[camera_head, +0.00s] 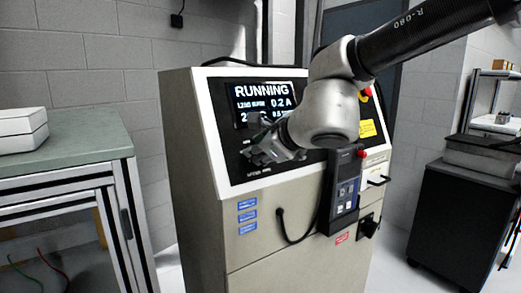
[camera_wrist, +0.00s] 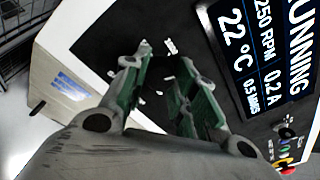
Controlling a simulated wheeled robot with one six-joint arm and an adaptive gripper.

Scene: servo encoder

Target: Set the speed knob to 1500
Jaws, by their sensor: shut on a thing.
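My gripper (camera_head: 268,145) is at the lower left of the cabinet's sloped black panel, below the display. In the wrist view its two green-padded fingers (camera_wrist: 162,78) are closed on the dark speed knob (camera_wrist: 160,92), which hardly stands out from the black panel. White scale marks lie around the fingertips; the knob's pointer cannot be made out. The display (camera_head: 263,104) reads RUNNING and 0.2 A. In the wrist view the display (camera_wrist: 262,50) shows 250 RPM, possibly with a leading digit cut off, 22 °C and 0.5 MM/S.
A handheld pendant (camera_head: 345,188) hangs on the cabinet front (camera_head: 240,265), with a black cable. Coloured controls (camera_wrist: 285,150) sit beyond the display. A workbench (camera_head: 85,150) stands left and a black cabinet (camera_head: 455,220) right.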

